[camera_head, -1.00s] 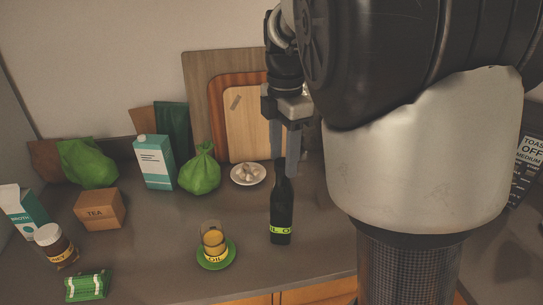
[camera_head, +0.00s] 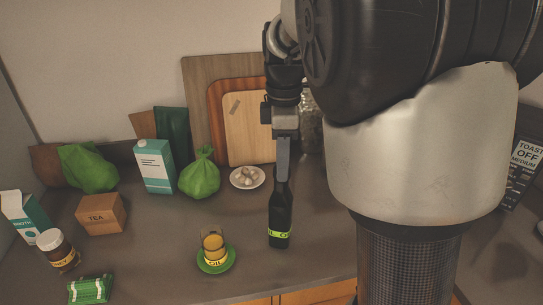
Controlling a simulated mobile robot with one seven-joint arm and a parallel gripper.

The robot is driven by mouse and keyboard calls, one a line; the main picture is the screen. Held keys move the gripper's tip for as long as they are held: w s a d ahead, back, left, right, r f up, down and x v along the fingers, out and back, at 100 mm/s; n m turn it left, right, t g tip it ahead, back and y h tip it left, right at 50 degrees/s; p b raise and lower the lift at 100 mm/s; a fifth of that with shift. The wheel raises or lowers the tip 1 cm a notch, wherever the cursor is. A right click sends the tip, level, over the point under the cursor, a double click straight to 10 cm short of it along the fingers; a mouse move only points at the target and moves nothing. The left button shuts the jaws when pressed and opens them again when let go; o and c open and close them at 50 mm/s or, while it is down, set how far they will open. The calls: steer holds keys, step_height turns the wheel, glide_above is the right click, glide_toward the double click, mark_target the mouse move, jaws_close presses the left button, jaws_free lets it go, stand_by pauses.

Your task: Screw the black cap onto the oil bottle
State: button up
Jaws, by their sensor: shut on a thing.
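The dark oil bottle (camera_head: 280,215) stands upright on the counter, with a yellow-green label band near its base. My gripper (camera_head: 283,178) is above it, pointing down, with its fingers at the bottle's neck. The fingers are turned so that one mostly hides the other. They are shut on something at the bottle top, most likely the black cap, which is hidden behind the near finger. I cannot tell how the cap sits on the neck.
A glass on a green saucer (camera_head: 230,259) stands left of the bottle. A white plate of garlic (camera_head: 261,177) is behind it. Cutting boards (camera_head: 248,130) lean on the wall. A glass jar (camera_head: 310,125) stands behind my arm.

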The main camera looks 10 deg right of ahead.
steer(key=shift+f+m, duration=0.1)
steer(key=shift+m, duration=0.4)
steer(key=o, duration=1.1)
steer(key=shift+o, duration=0.2)
step_height(320, 180, up, 17)
steer(key=p, duration=0.2)
steer(key=s+f+m+t+p, duration=0.1)
steer(key=s+f+m+t, duration=0.1)
steer(key=s+f+m, duration=0.3)
steer(key=s+f+m+t, duration=0.3)
steer(key=s+f+m, duration=0.2)
steer(key=s+m, duration=0.4)
steer(key=s, duration=0.4)
steer(key=shift+s+m+t+p, duration=0.2)
steer(key=shift+m+t+p, duration=0.1)
steer(key=shift+m+p, duration=0.1)
